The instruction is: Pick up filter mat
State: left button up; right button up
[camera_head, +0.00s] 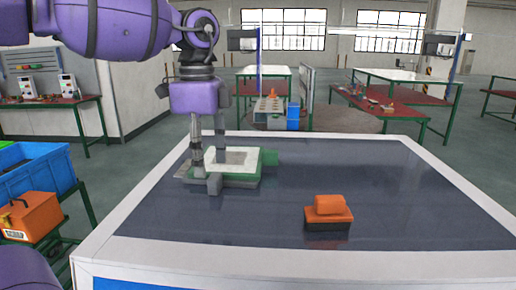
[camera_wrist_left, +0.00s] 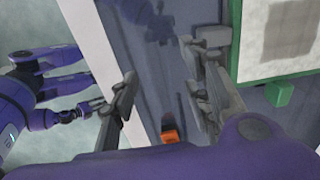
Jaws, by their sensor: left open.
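The filter mat appears to be the flat white piece with a grey square (camera_head: 238,157) in a green frame on the table. In the left wrist view the white piece (camera_wrist_left: 250,62) shows at the upper right, partly cut off by the picture edge. My left gripper (camera_head: 208,162) points down at the near left side of the framed piece, its fingers apart. In the left wrist view its jaws (camera_wrist_left: 158,65) are open with nothing gripped, and the frame lies beside the right finger. Contact with the frame cannot be told. My right gripper (camera_wrist_left: 95,108) appears small at the left there; its jaws are unclear.
An orange block on a dark base (camera_head: 329,212) stands on the dark glossy table (camera_head: 400,190), to the right of the frame. The rest of the tabletop is clear. A blue crate (camera_head: 40,172) and an orange box (camera_head: 30,217) stand left of the table.

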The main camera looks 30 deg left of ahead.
aim_at(243, 163)
jog(key=i, duration=0.85)
